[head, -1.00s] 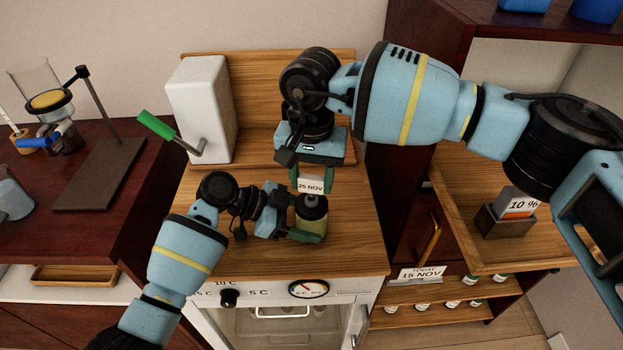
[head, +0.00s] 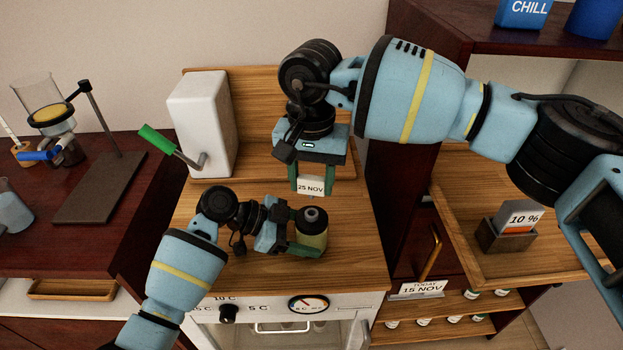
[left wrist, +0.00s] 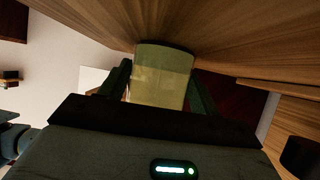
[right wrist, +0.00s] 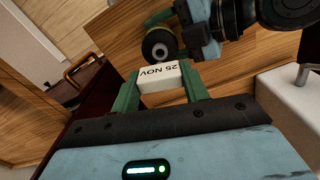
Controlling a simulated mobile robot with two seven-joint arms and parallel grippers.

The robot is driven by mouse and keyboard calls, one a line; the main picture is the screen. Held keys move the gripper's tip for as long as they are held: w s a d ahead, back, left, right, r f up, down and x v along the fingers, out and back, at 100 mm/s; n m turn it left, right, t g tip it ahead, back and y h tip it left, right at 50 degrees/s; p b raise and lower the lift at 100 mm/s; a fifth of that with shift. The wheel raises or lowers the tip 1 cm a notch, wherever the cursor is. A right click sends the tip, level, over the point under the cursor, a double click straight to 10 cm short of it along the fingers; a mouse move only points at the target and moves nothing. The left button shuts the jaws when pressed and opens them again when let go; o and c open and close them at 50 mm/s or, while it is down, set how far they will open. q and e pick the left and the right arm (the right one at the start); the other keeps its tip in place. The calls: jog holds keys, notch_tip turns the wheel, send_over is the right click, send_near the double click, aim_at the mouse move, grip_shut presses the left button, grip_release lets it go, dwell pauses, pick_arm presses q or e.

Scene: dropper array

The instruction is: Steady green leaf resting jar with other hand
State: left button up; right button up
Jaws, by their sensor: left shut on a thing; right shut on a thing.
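The jar (head: 314,238) is a small yellow-green vessel with a dark round top; no leaf can be made out on it. It stands upright above the wooden counter, and I cannot tell if it touches it. My left gripper (head: 310,246) is shut on the jar's sides. In the left wrist view the jar (left wrist: 161,75) sits between the green fingers. In the right wrist view the jar's top (right wrist: 157,48) shows beyond my right gripper (right wrist: 160,88). My right gripper is shut on a white block marked 25 NOV (head: 311,187), just behind and above the jar, apart from it.
A white box with a green-handled crank (head: 200,125) stands at the back left of the counter (head: 350,262). A dial (head: 308,304) and knob are on the front below. A dark stand with glassware (head: 100,185) is left.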

jog(key=shift+d, duration=0.1)
jog(key=d+r, duration=0.4)
jog(key=d, duration=0.3)
jog(key=shift+d, duration=0.4)
dwell(0.5)
pick_arm(q)
jog(key=o, duration=1.6)
jog(key=shift+c, duration=0.2)
jog(key=v, duration=1.2)
